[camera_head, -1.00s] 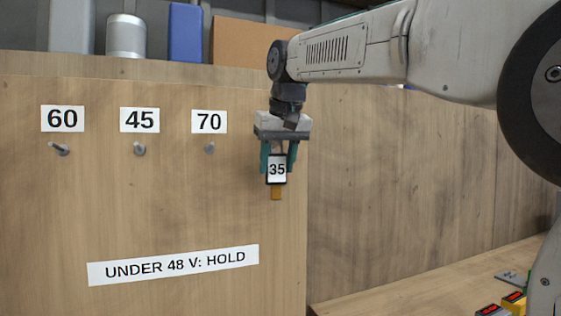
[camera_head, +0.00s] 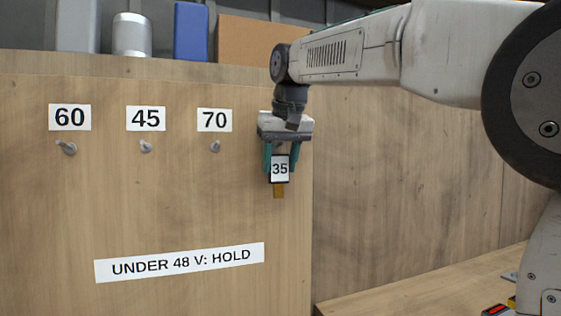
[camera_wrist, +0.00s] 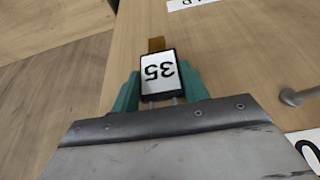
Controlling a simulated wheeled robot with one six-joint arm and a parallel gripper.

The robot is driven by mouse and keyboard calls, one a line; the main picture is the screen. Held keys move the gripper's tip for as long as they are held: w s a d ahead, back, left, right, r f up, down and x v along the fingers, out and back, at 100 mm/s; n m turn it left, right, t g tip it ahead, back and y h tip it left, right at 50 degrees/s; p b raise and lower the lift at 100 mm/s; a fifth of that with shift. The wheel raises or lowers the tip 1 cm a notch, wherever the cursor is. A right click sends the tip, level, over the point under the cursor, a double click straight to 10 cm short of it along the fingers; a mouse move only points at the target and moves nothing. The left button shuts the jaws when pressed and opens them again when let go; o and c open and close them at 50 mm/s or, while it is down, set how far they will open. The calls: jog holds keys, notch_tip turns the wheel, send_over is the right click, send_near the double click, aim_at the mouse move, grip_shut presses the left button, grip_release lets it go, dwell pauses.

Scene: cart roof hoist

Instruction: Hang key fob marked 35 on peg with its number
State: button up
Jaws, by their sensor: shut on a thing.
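The key fob marked 35 (camera_head: 280,169) has a white face, a dark frame and an orange-brown tab at its lower end. My gripper (camera_head: 281,158) points down with its teal fingers shut on the fob, in front of the board near its right edge. The fob also shows in the wrist view (camera_wrist: 158,72), upside down between the fingers. Three pegs show on the board: one under 60 (camera_head: 68,148), one under 45 (camera_head: 146,147) and one under 70 (camera_head: 215,146). No peg or label reading 35 is visible; my gripper covers the board right of 70.
The wooden board (camera_head: 180,210) carries a sign reading UNDER 48 V: HOLD (camera_head: 180,262). A grey can (camera_head: 132,36), a blue box (camera_head: 190,32) and a cardboard box (camera_head: 258,40) stand behind its top. A wooden surface (camera_head: 430,285) lies at lower right, with small items by its edge.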

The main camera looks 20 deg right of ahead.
jog(key=o, duration=1.2)
jog(key=shift+c, duration=0.2)
jog(key=v, duration=0.8)
jog(key=s+d+f+g, duration=0.1)
jog(key=s+f, duration=1.4)
jog(key=f, duration=0.3)
jog(key=s+d+f+g, duration=0.2)
jog(key=s+f, duration=1.3)
jog(key=f, duration=0.3)
jog(key=shift+s+f, duration=0.3)
jog(key=shift+s, duration=0.05)
